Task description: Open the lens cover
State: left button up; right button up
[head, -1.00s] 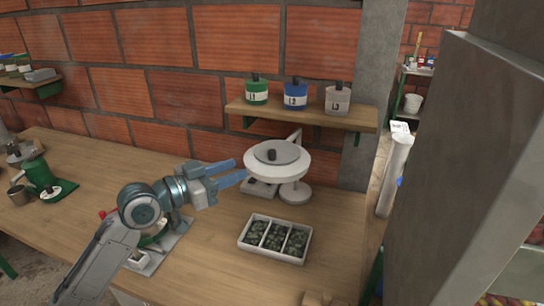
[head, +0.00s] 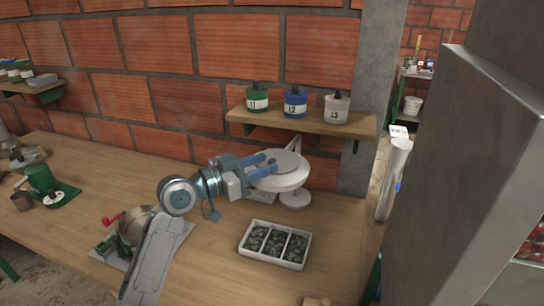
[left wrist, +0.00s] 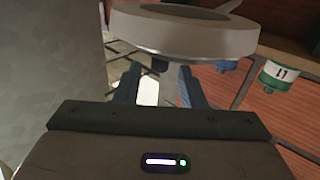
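The lens cover (head: 289,160) is a grey disc on top of the round white head (head: 283,182) of a magnifier lamp. The lamp stands at the back right of the table. My left gripper (head: 271,164) reaches in from the left over the cover, its blue fingers apart. In the left wrist view, the lamp head (left wrist: 180,33) fills the top of the upside-down picture. A small dark knob (left wrist: 160,66) shows between the open fingers (left wrist: 160,86); contact cannot be made out. In the head view the fingers mostly hide the knob. My right gripper is not in view.
A white tray (head: 244,247) with three dark-filled compartments lies in front of the lamp. A shelf (head: 300,121) with green, blue and grey jars hangs behind it. A metal device with a red handle (head: 111,220) stands left. A grey pillar (head: 450,180) rises at right.

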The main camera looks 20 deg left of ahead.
aim_at(269, 162)
pick_arm(q)
jog(key=shift+p+x, duration=0.4)
jog(key=shift+x, duration=1.2)
grip_shut()
